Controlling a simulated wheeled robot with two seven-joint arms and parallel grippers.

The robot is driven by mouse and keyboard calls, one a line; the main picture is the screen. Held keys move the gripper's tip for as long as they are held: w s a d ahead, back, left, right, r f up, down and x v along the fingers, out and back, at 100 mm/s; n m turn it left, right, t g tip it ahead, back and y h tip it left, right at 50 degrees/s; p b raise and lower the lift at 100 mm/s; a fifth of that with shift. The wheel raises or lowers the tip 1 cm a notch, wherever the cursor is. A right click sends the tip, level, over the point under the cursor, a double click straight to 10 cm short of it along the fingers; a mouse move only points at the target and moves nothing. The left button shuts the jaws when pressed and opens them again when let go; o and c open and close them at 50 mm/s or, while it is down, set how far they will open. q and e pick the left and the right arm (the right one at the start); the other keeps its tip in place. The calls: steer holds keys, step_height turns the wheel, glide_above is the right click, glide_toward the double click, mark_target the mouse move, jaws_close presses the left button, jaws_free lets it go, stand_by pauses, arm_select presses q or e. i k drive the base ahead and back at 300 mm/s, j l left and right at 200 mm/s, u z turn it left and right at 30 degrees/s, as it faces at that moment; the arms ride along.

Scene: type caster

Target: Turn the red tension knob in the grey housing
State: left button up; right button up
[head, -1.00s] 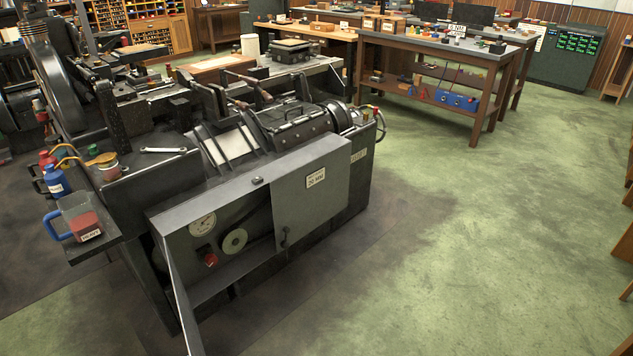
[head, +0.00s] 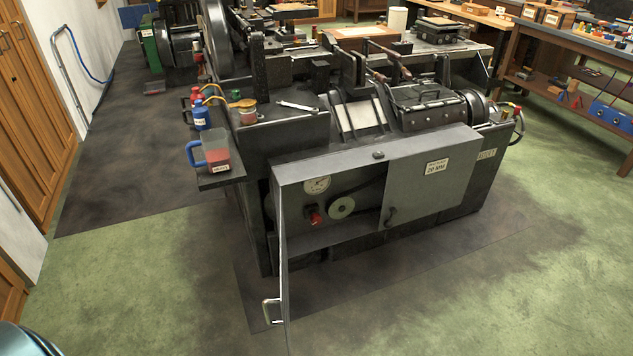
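The red tension knob (head: 314,217) sits inside the grey housing (head: 420,180) on the front of the caster. The right part of the front is covered by a grey panel. Neither gripper is in view.
A shelf with a clear jug of red liquid (head: 216,155) juts out left of the housing. Green floor (head: 150,290) is open in front and to the left. Wooden cabinets (head: 35,90) line the left wall. A workbench (head: 570,50) stands at the back right.

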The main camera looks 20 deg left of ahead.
mark_target(315, 219)
steer(key=i+l+u, duration=0.45)
steer(key=i+l, duration=0.75)
